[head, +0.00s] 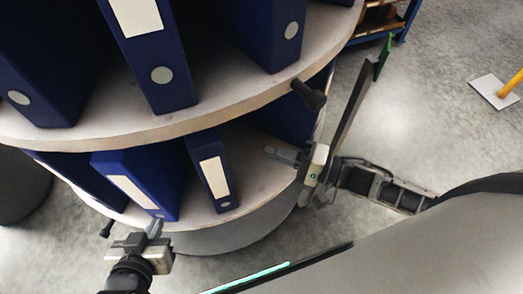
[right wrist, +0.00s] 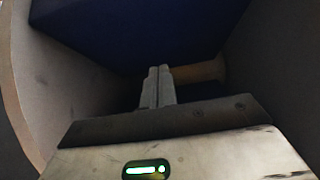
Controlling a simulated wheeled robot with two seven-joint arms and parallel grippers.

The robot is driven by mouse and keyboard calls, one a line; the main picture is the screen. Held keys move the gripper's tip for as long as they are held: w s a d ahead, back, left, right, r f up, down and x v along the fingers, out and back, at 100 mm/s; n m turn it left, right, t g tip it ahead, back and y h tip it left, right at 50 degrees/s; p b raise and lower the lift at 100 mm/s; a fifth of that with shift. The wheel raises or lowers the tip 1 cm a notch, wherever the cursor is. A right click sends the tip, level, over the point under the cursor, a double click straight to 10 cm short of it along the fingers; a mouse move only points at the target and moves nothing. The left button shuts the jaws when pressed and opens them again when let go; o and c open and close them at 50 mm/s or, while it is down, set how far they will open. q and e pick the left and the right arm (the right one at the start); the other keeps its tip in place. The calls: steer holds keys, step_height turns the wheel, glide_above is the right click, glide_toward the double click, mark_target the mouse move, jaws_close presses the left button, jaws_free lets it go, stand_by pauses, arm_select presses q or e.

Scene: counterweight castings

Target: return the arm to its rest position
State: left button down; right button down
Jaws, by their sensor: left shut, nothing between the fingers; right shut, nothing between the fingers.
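My right gripper (head: 270,152) is shut and empty. In the head view it reaches from the right to the lower tier of a round shelf (head: 262,176), between that tier and the one above. The right wrist view shows its two fingers (right wrist: 158,72) pressed together with nothing between them. A dark blue surface (right wrist: 150,28) lies beyond and above the fingers. My left gripper (head: 155,227) is shut and empty, in front of the lower tier at the lower left, close to the foot of a blue binder (head: 165,180). I cannot tell whether it touches the binder.
The upper tier (head: 215,112) also holds several blue binders and overhangs the lower one. Black knobs (head: 310,95) stick out from the shelf. A tan cylindrical part (right wrist: 205,70) is behind my right fingers. Open grey floor (head: 425,120) lies right, with a yellow post (head: 513,82) on a plate.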

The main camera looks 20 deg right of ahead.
steer(key=v, duration=0.8)
steer(key=shift+s, duration=0.5)
steer(key=w+a+f+n+h, duration=0.1)
steer(key=w+a+n+h, duration=0.3)
steer(key=h, duration=0.6)
steer(key=s+d+r+n+g+h, duration=0.2)
steer(key=s+d+n+g+h, duration=0.15)
steer(key=s+n+g, duration=0.4)
steer(key=w+a+f+m+t+y, duration=0.1)
steer(key=w+a+f+t+y, duration=0.1)
steer(key=a+f+t, duration=0.4)
steer(key=shift+w+y, duration=0.35)
steer(key=shift+w, duration=0.35)
